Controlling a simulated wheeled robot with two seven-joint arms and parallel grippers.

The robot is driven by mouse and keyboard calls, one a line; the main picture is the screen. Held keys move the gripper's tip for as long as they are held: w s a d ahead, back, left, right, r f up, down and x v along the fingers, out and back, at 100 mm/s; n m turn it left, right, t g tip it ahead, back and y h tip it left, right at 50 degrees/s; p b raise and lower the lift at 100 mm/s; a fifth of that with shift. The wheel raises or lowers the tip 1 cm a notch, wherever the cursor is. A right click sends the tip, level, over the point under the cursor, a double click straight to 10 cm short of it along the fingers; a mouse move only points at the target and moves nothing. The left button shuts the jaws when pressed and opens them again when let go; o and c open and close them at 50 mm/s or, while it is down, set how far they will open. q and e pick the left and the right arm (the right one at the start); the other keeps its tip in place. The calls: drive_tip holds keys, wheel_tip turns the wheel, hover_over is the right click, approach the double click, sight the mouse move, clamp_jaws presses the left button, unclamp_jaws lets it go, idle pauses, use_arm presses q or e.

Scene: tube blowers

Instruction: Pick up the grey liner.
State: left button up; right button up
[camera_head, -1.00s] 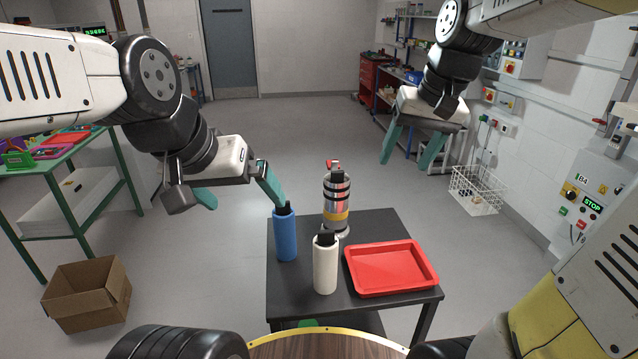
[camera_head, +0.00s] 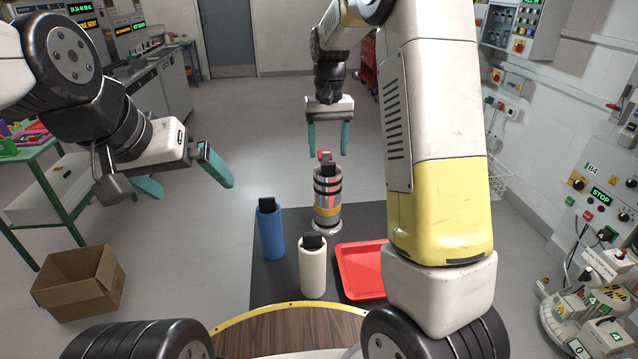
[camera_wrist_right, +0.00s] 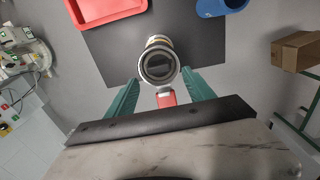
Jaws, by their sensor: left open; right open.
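A grey upright cylinder (camera_head: 327,212) with black bands, a yellow band and a red piece on top stands at the back of the black table. It is the only grey piece among the tubes; I cannot tell which part of it is the liner. My right gripper (camera_head: 328,152) is open, pointing down just above it and apart from it. In the right wrist view its round top (camera_wrist_right: 158,65) shows between and just beyond the open fingers, with the red piece nearest the palm. My left gripper (camera_head: 190,188) is open and empty, left of the table.
A blue tube (camera_head: 270,233) and a white tube (camera_head: 313,272), both with black tops, stand in front of the cylinder. A red tray (camera_head: 360,271) lies at the right, partly hidden by my right arm. A cardboard box (camera_head: 80,284) is on the floor at left.

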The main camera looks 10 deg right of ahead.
wheel_tip(320, 180, down, 4)
drive_tip(key=shift+s+r, duration=0.1)
drive_tip(key=shift+r, duration=0.1)
clamp_jaws()
